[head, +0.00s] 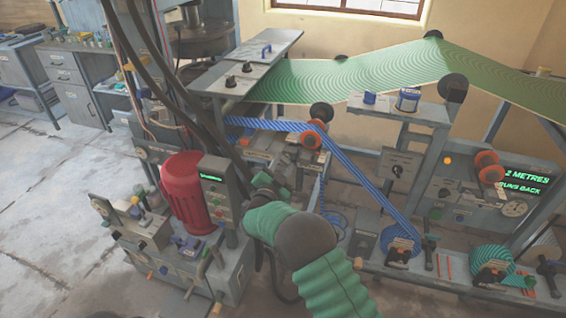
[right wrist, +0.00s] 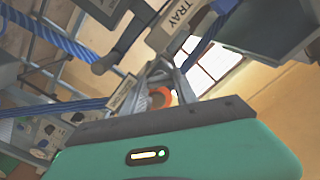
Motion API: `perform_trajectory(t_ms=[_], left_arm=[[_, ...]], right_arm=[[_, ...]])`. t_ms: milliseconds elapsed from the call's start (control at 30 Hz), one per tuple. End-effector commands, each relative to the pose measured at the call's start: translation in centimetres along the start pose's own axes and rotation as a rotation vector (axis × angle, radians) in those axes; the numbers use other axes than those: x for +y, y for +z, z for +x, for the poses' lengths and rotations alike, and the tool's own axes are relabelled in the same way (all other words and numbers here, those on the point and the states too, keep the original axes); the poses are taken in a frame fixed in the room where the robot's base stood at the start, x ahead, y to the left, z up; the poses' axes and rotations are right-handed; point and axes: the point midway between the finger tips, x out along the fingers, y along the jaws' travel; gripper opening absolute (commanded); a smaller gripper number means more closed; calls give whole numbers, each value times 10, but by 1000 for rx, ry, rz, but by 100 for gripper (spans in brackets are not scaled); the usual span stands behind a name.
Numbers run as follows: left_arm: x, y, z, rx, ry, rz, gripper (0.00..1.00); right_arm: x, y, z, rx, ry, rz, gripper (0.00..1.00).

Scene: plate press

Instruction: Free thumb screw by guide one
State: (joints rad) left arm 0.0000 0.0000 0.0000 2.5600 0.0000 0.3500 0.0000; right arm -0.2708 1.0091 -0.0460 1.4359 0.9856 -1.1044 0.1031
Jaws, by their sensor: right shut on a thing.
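My right arm, with its green sleeve, reaches up from the bottom of the head view. Its dark right gripper (head: 268,183) is at the press, just below the blue strip and the orange guide rollers (head: 314,135). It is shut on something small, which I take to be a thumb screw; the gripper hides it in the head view. In the right wrist view the gripper's green and dark housing fills the bottom, and an orange ring (right wrist: 163,97) shows just beyond it. I cannot clearly make out the screw there. My left gripper is not in view.
A red motor (head: 187,190) stands left of my gripper. A blue patterned strip (head: 358,170) runs down to a reel at the right. A green patterned web (head: 350,75) spans above. In the right wrist view a "TRAY" label (right wrist: 180,14) is close above.

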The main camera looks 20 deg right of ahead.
Motion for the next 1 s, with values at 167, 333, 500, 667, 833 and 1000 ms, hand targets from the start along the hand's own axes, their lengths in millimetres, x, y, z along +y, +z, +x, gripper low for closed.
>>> perform_trajectory(t_ms=[167,333,500,667,833,1000], left_arm=[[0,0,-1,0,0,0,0],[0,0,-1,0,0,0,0],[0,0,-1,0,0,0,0],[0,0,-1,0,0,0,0],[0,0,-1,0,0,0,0],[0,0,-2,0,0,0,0]], right_arm=[[-1,2,0,-4,-2,-15,0],[0,2,0,-4,-2,-16,0],[0,2,0,-5,-2,-15,38],[0,1,-1,-3,-1,-14,56],[0,0,-1,-1,-1,-13,56],[-1,0,-6,-2,-1,-13,56]])
